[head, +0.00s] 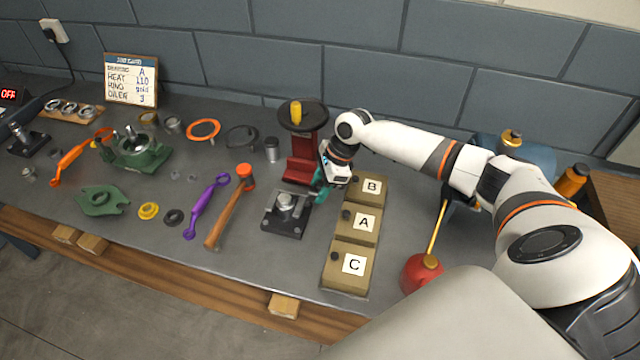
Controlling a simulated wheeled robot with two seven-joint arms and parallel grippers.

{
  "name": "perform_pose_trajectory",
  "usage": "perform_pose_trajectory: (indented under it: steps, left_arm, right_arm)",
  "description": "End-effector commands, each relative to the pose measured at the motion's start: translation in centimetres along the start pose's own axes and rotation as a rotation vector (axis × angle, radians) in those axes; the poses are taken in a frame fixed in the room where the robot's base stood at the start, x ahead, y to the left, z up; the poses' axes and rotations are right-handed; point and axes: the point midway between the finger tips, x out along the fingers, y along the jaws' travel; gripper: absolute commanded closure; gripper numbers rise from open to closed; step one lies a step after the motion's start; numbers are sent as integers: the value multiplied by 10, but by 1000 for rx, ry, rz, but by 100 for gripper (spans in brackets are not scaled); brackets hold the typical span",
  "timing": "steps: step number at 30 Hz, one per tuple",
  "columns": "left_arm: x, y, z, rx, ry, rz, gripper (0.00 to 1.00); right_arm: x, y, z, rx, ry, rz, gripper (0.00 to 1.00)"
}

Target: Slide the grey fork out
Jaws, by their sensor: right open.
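No part stands out clearly as the grey fork. A dark square fixture (287,222) lies on the bench, with a silver round piece (285,201) on it. A greyish flat part seems to lie around that piece, but it is too small to tell whether it is the fork. My right gripper (318,192) has teal fingers and points down just right of and behind the fixture, beside the red press (303,158). It is open, and I see nothing held in it. The fingertips are small and partly hidden. My left gripper is not in view.
Boxes marked B, A and C (347,265) stand close right of the fixture. A red oil can (422,271) is farther right. A hammer (229,212) and purple spanner (206,207) lie left. A green casing (138,152) stands farther left. Bare bench shows in front of the fixture.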

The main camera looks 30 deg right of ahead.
Motion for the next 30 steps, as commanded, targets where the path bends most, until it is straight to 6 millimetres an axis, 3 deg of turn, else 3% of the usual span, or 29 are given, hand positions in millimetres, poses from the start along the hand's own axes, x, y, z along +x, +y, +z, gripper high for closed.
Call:
perform_pose_trajectory:
  steps: [5,14,22,30]
  left_arm:
    - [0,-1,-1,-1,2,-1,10]
    - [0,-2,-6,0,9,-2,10]
    - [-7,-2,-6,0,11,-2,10]
    - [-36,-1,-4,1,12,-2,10]
  right_arm:
    - [0,0,0,0,0,0,55]
    - [0,0,0,0,0,-1,100]
    - [-4,5,0,0,1,1,100]
    - [-12,38,13,5,3,4,100]
